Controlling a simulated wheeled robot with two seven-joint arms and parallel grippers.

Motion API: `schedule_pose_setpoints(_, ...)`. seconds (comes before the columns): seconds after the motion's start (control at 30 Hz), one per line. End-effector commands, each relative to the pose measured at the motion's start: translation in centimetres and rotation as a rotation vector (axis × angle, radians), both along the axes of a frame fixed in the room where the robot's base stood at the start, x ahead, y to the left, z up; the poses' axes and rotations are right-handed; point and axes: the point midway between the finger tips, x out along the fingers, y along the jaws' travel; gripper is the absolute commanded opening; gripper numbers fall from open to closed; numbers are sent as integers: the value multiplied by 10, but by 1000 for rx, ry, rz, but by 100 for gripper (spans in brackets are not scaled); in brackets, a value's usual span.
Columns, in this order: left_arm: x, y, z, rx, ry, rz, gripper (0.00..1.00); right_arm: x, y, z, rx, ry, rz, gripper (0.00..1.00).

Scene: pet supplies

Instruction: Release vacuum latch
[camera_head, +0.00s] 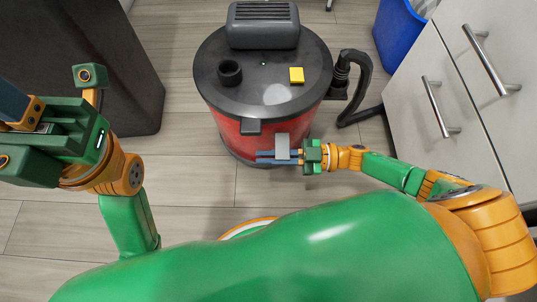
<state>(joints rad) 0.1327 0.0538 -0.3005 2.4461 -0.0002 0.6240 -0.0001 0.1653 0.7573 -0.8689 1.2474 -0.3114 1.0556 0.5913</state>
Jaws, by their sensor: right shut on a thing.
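A red canister vacuum (228,131) with a dark grey lid (239,97) stands on the floor ahead of me. A grey latch plate (282,146) sits on its front side, just right of a dark tab on the lid's rim. My right gripper (280,157) reaches in from the right and is shut on the latch, its blue fingers at the plate's lower part. My left gripper is raised at the left, away from the vacuum. Its fingers are mostly cut off by the frame edge, so I cannot tell its opening.
A black hose (361,88) curves down at the vacuum's right. White drawers (456,110) with metal handles stand at right, a blue bin (397,33) behind. A dark cabinet (95,50) stands at left. The wood floor between is clear.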

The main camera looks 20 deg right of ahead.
Motion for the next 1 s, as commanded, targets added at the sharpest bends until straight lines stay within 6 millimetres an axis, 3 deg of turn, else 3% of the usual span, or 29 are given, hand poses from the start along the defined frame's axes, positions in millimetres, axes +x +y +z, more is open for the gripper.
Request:
schedule_pose_setpoints(0.3,-1,0,0,-1,-3,0,0,0,0,0,-2,0,-1,0)
schedule_pose_setpoints(0.33,-1,0,0,-1,-3,0,0,0,0,0,-2,0,-1,15)
schedule_pose_setpoints(0.4,-1,0,0,-1,-3,0,0,0,0,0,-1,-1,-1,34)
schedule_pose_setpoints(0.43,-1,0,0,-1,-3,0,0,0,0,0,-1,0,-1,38)
schedule_pose_setpoints(0.73,0,0,0,-1,-1,0,0,0,-3,0,-2,0,-1,38)
schedule_pose_setpoints(1.0,1,1,-2,-5,13,-1,0,-14,-54,-1,-4,2,-4,38)
